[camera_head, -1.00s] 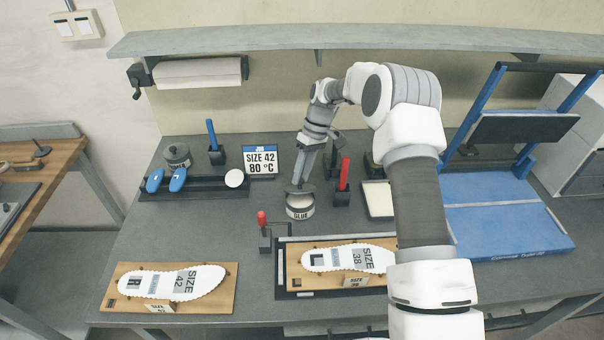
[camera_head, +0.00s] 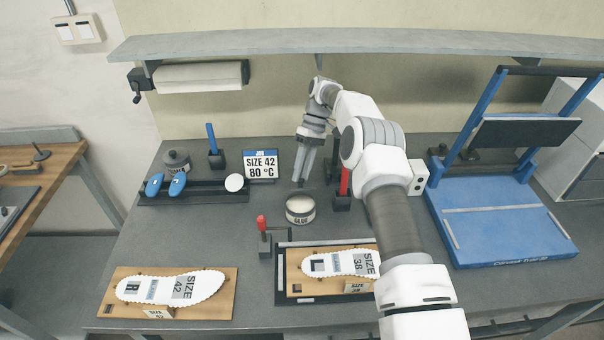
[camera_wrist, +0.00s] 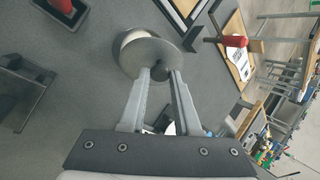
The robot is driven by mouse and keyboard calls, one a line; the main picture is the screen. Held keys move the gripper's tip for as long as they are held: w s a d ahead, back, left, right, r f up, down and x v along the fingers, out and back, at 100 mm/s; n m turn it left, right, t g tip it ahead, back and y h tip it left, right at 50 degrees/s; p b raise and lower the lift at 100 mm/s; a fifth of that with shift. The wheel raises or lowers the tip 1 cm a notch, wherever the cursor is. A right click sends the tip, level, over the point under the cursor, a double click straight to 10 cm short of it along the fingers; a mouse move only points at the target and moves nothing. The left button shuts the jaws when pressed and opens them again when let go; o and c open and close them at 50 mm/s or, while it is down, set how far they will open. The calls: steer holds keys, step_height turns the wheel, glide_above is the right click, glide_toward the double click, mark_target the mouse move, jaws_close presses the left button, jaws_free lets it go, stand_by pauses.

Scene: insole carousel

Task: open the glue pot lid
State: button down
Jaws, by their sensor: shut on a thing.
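The glue pot (camera_head: 300,210) stands on the grey bench, a short white pot labelled GLUE. Its cream top shows uncovered in the head view. My gripper (camera_head: 299,180) is above and just behind the pot. In the wrist view my gripper (camera_wrist: 163,72) is shut on the knob of the round grey lid (camera_wrist: 148,62). The lid hangs at the fingertips, apart from the pot, and partly covers the pot's pale rim (camera_wrist: 128,38) from this view. The lid is hard to make out in the head view.
A red-handled tool in a black block (camera_head: 343,190) stands close right of my gripper. A red-knobbed clamp (camera_head: 262,226) and insole board (camera_head: 335,270) lie in front of the pot. A size sign (camera_head: 260,163) stands at left.

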steer(key=shift+w, duration=0.1)
stand_by(0.6)
steer(key=c, duration=0.6)
jaws_free()
steer(key=shift+r, duration=0.1)
steer(key=s+d+r+b, duration=0.1)
steer(key=d+r, duration=0.2)
steer(key=s+d+r+b, duration=0.1)
steer(key=d+r, duration=0.3)
steer(key=s+d+r, duration=0.2)
steer(key=d+r, duration=0.2)
steer(key=shift+b, duration=0.4)
